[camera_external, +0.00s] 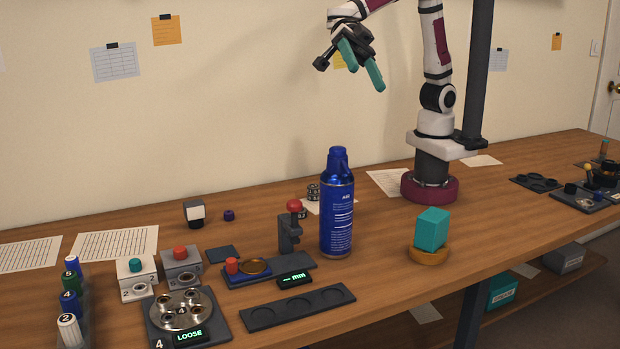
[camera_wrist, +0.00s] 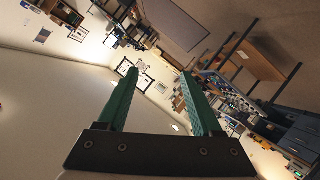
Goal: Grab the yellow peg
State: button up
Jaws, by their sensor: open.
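My gripper (camera_external: 367,78) is raised high above the table in front of the wall, its two teal fingers apart with nothing between them. The fingers (camera_wrist: 160,78) also stand apart and empty in the wrist view. A small yellow-topped piece (camera_external: 588,168) stands among dark parts at the far right of the table. It may be the yellow peg, but it is too small to tell. My gripper is far from it, up and to the left. I cannot make out a yellow peg in the wrist view, which looks tilted across the room.
A tall blue air can (camera_external: 338,210) stands mid-table. A teal block (camera_external: 432,229) sits on an orange round base to its right. A dark tray with round recesses (camera_external: 297,308) lies in front. Several coloured bottles (camera_external: 70,290) and devices fill the left. Bare wood lies right of the block.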

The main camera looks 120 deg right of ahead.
jog(key=w+d+f+t+h, duration=0.1)
jog(key=w+d+t+h, duration=0.2)
jog(key=w+t+h, duration=0.5)
jog(key=d+h, duration=0.7)
jog(key=s+d+g+h, duration=0.4)
jog(key=s+d+h, duration=0.15)
jog(key=s, duration=0.45)
jog(key=s+d+g+h, duration=0.4)
jog(key=s+h, duration=0.2)
jog(key=s, duration=0.5)
jog(key=shift+y, duration=0.35)
jog(key=f, duration=3.3)
jog(key=shift+w+d+f, duration=0.2)
jog(key=shift+w+f, duration=0.1)
jog(key=x, duration=0.7)
jog(key=shift+s+f, duration=0.2)
jog(key=shift+s, duration=0.2)
jog(key=shift+w+d+f, duration=0.1)
jog(key=shift+d, duration=0.15)
grip_shut()
